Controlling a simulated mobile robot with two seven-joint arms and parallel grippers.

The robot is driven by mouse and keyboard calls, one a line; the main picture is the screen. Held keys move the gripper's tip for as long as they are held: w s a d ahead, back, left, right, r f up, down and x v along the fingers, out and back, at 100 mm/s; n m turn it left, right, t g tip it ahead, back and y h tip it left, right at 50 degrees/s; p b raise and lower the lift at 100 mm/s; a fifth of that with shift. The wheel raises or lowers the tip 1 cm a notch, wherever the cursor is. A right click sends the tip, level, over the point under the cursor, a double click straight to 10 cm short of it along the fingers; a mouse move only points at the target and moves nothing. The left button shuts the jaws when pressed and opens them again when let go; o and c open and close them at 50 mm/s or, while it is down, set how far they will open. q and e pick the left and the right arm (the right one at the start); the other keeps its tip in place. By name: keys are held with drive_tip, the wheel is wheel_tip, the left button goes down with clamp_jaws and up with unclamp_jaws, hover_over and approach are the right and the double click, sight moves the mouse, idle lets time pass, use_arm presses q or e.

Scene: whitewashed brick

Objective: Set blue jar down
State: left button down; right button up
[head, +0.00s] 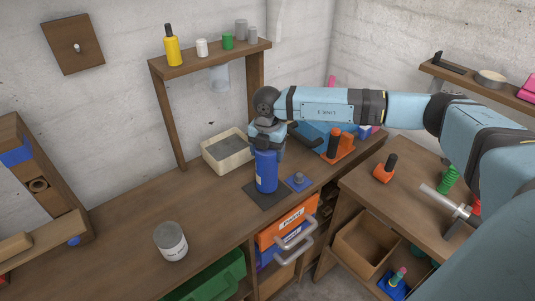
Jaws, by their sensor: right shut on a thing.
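The blue jar (266,172) stands upright over a dark square mat (258,197) on the wooden workbench, near its front edge. My right gripper (266,148) comes from above and is shut on the top of the blue jar. The jar's base appears to be at the mat, but I cannot tell whether it touches. The fingers partly hide the jar's upper end. My left gripper is not in the head view.
A cream tray (226,150) is behind the blue jar. A small blue base with a knob (299,181) lies close to its right. An orange stand (338,148) is further right. The bench's left middle is clear.

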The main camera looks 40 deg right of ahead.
drive_tip(key=shift+f, duration=0.85)
drive_tip(key=o, duration=1.6)
